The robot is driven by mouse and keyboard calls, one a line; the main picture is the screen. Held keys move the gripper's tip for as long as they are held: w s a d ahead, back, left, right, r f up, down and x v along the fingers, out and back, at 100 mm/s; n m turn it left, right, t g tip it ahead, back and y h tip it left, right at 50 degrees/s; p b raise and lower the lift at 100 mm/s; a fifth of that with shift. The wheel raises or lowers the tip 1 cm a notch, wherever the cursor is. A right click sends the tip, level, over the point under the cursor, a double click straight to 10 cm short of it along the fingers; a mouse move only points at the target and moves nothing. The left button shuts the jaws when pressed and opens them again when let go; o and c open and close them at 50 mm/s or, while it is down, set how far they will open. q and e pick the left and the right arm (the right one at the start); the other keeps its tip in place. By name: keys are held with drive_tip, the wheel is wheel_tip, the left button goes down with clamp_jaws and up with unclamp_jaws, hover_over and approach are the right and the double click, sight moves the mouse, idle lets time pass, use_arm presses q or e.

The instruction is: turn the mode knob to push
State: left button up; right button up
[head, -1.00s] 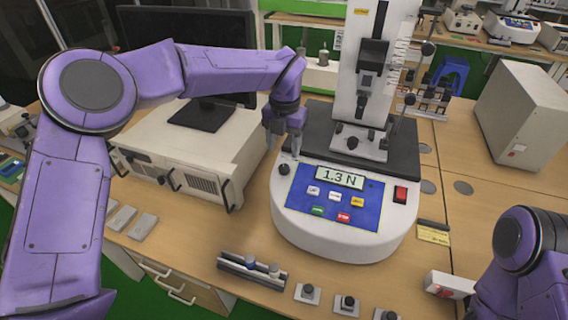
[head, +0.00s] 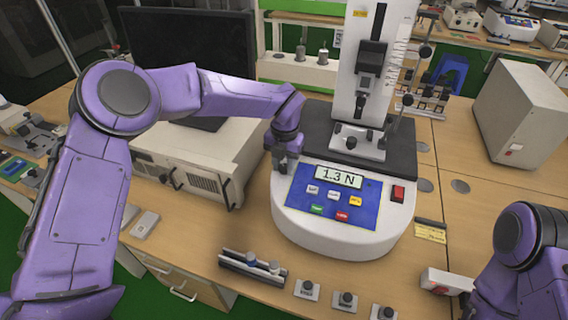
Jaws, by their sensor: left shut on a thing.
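The force tester (head: 340,245) stands on the bench, a rounded white base with a blue panel (head: 305,212). Its display (head: 338,177) reads 1.3 N. My left gripper (head: 281,167) points down at the panel's upper left corner and is shut on the mode knob. The small dark knob is mostly hidden by the fingers, so I cannot read its setting. My right arm is at the lower right, and its gripper is not in view.
A red switch (head: 398,194) is at the panel's right. The tester's column (head: 350,75) rises behind. A beige instrument box (head: 190,170) stands close on the left under my left arm. Several small parts lie along the front edge, beside a slotted holder (head: 252,268).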

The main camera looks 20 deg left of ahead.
use_arm(q)
drive_tip(key=m+p, duration=0.1)
drive_tip(key=m, duration=0.2)
drive_tip(key=m+y+p, duration=0.1)
drive_tip(key=m+p, duration=0.1)
drive_tip(key=m, duration=0.1)
drive_tip(key=shift+d+r+t+y, duration=0.1)
drive_tip(key=shift+r+t+y, duration=0.05)
drive_tip(key=shift+t+y, duration=0.15)
drive_tip(key=m+t+y+p, duration=0.1)
drive_tip(key=m+p, duration=0.1)
drive_tip(key=m, duration=0.3)
drive_tip(key=shift+p, duration=0.4)
drive_tip(key=shift+m, duration=0.3)
drive_tip(key=o, duration=1)
drive_tip(key=shift+f, duration=0.2)
drive_tip(key=shift+o, duration=0.2)
drive_tip(key=b+v, duration=0.2)
drive_tip(key=v, duration=0.8)
drive_tip(key=shift+s+d+r+b, duration=0.2)
drive_tip(key=shift+s+r+b, duration=0.05)
drive_tip(key=shift+b, duration=0.15)
